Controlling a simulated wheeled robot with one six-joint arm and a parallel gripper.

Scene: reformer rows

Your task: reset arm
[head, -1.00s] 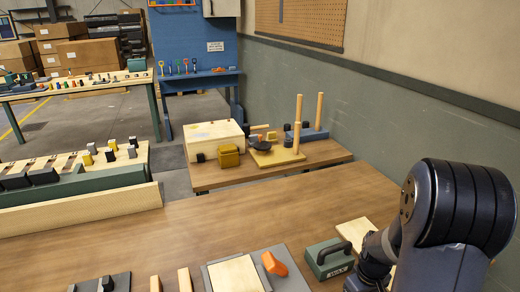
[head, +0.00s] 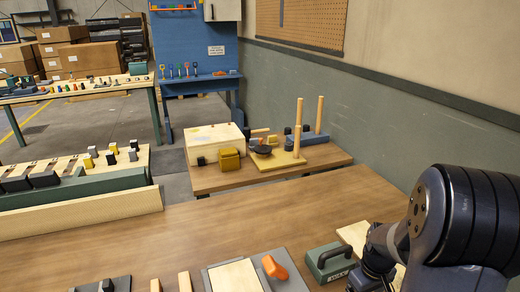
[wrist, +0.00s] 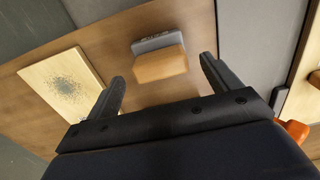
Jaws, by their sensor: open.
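My gripper (wrist: 162,68) shows in the wrist view with its two dark fingers spread wide and nothing held between them. In the head view my arm stands at the right edge, over the near right of the brown table (head: 190,230).
A green handled block (head: 328,263) and a pale board (head: 354,236) lie close to my arm. An orange piece (head: 274,267) sits on a grey-edged board to their left. A wall (head: 375,135) runs along the right. The table's middle is clear.

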